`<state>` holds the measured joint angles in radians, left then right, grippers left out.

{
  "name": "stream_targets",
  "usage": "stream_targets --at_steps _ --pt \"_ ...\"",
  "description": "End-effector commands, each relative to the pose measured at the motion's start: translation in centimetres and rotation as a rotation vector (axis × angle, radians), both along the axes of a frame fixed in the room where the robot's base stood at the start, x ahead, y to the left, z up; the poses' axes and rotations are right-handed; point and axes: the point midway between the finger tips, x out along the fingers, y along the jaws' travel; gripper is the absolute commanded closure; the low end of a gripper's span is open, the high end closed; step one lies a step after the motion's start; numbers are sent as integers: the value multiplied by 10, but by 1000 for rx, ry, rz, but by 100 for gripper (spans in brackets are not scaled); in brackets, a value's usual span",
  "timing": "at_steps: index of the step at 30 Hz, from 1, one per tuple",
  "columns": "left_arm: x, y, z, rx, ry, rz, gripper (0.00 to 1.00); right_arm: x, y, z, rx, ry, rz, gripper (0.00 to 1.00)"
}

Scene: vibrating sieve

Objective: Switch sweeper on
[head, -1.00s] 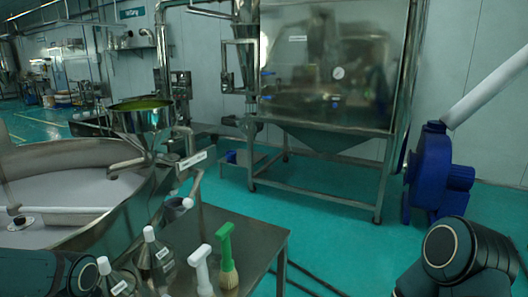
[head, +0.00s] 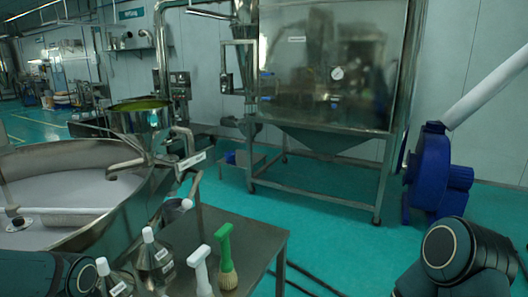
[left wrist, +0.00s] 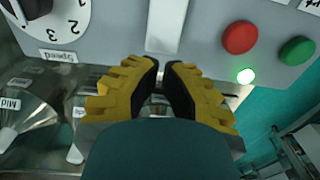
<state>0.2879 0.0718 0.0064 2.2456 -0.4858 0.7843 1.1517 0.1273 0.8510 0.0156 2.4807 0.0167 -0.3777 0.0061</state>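The left wrist view shows a grey control panel (left wrist: 205,18) close up, with its writing upside down. It carries a red button (left wrist: 240,37), a green button (left wrist: 297,50), a lit green lamp (left wrist: 245,76) and a speed dial (left wrist: 50,22). My left gripper (left wrist: 162,64) has yellow fingers with dark pads. Its tips are close together, with a thin gap and nothing seen between them. They point at the panel, left of the red button; contact cannot be told. My right gripper is out of view.
In the head view, a steel table (head: 253,235) holds bottles (head: 155,255), a white-handled tool (head: 200,270) and a green-handled brush (head: 226,258). A round steel sieve (head: 95,150) stands at left, a blue blower (head: 432,172) at right.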

Motion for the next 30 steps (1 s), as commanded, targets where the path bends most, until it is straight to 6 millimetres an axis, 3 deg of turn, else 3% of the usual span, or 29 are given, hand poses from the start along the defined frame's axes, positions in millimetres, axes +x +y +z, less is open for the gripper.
stream_targets --at_steps 30 --pt "0 0 -15 0 0 0 100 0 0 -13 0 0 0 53"
